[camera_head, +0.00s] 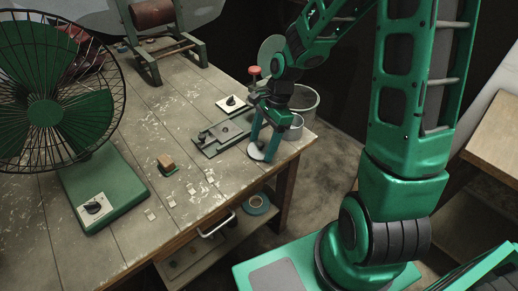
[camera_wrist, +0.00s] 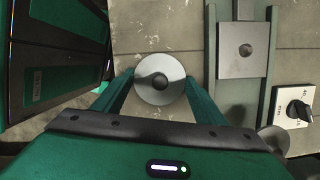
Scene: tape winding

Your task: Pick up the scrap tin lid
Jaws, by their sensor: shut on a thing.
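The scrap tin lid is a round silver disc with a dark knob at its centre. In the wrist view the lid (camera_wrist: 147,95) lies between the two green fingers of my gripper (camera_wrist: 160,84). In the head view the lid (camera_head: 256,154) shows pale at the fingertips, near the table's right edge. My gripper (camera_head: 262,144) points down and is shut on the lid. Whether the lid touches the tabletop is hard to tell.
A metal slide fixture (camera_head: 220,138) stands close left of the gripper, with a switch plate (camera_head: 231,105) behind it. A metal can (camera_head: 294,129) is close on the right. A caged fan (camera_head: 45,110) and a small block (camera_head: 167,163) are further left.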

